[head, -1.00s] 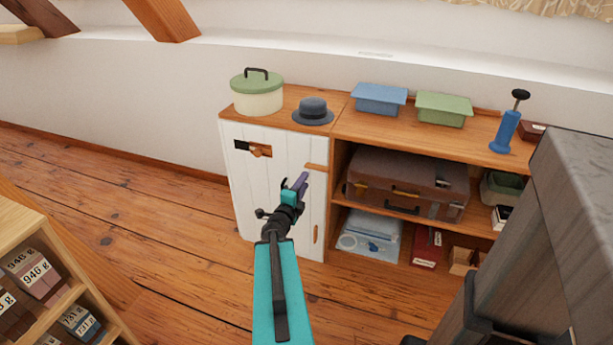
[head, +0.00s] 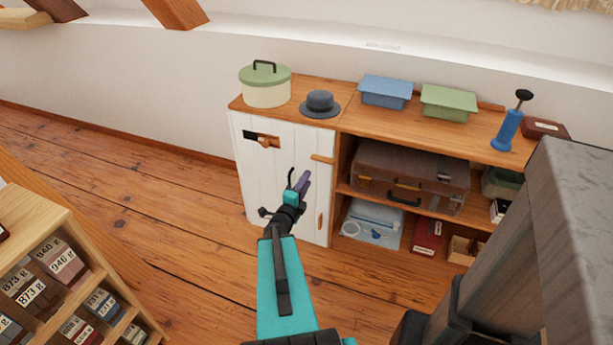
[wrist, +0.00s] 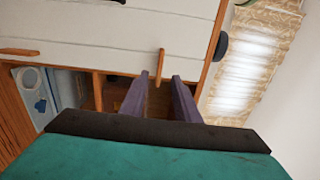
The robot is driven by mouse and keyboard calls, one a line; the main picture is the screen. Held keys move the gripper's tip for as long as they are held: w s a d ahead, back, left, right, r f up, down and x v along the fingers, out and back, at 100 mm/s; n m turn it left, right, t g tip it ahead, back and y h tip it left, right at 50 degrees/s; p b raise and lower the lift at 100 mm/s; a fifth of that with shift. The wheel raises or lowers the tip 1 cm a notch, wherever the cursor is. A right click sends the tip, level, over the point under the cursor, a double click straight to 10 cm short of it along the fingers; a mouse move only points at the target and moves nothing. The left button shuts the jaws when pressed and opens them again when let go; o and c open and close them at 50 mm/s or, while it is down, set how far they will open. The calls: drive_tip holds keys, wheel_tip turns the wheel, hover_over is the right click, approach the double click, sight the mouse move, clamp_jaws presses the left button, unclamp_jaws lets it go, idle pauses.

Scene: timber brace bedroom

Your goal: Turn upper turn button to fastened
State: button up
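The upper turn button (head: 323,158) is a small wooden bar on the right edge of the white plank door (head: 280,185). It lies level, reaching across toward the cabinet's middle upright. The lower turn button (head: 320,221) stands upright. My gripper (head: 300,183) is in front of the door, below and left of the upper button. In the wrist view, turned sideways, the upper button (wrist: 160,66) appears between my two purple fingers (wrist: 162,77), which are apart and empty. I cannot tell the remaining depth gap. The lower button (wrist: 20,52) lies at the left there.
A dark slot with a wooden knob (head: 264,141) is at the door's upper left. A pot (head: 265,90), a hat (head: 320,105) and lidded boxes stand on top. A grey post (head: 585,230) is right, a shelf unit (head: 75,235) left.

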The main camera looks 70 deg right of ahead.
drive_tip(key=shift+a+p, duration=0.75)
drive_tip(key=shift+a, duration=0.05)
